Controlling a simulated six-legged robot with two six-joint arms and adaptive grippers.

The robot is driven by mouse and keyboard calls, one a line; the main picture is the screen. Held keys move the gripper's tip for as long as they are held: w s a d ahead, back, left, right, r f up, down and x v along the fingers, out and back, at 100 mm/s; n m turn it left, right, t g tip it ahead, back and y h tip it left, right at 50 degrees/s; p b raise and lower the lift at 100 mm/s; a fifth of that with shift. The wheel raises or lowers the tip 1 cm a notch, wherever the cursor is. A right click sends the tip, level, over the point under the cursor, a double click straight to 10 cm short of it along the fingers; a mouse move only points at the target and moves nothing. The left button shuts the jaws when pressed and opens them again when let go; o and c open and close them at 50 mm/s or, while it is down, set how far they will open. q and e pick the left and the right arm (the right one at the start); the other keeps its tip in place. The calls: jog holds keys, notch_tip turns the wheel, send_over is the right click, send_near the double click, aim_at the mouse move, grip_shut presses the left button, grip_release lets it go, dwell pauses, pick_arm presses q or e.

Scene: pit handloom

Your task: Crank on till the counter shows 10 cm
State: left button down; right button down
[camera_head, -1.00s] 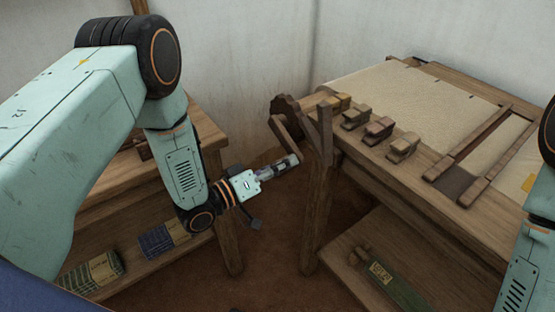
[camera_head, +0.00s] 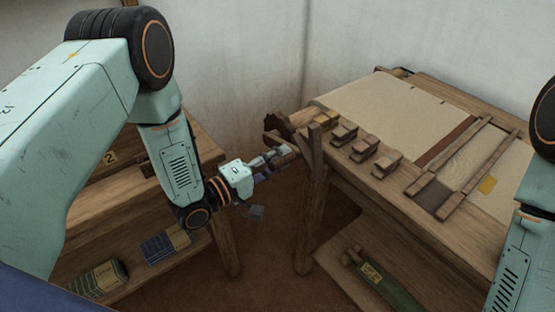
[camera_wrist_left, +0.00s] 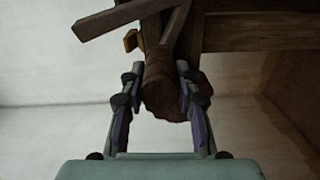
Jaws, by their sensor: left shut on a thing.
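The wooden crank (camera_head: 285,128) sits at the near left corner of the loom (camera_head: 340,165). My left gripper (camera_head: 282,157) is shut on the crank handle, which is partly covered by the fingers. In the left wrist view, the two fingers (camera_wrist_left: 157,75) lie on either side of the brown round handle (camera_wrist_left: 160,88). No counter reading can be made out. My right arm shows at the right edge; its gripper is out of view.
Several wooden blocks (camera_head: 364,147) line the loom's front beam. A wooden shelf unit (camera_head: 205,150) stands at the left, with patterned bundles (camera_head: 166,243) on its lower board. A green roll (camera_head: 390,288) lies on the loom's lower shelf. Bare floor lies between them.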

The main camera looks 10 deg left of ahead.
pick_arm(q)
jog(key=shift+r, duration=0.3)
jog(key=c, duration=1)
grip_release()
jog(key=shift+w+d+f, duration=0.1)
jog(key=shift+s+a, duration=0.2)
jog(key=shift+a, duration=0.1)
jog(key=v, duration=1.1)
jog(key=shift+s+a, duration=0.15)
jog(key=shift+s, duration=0.1)
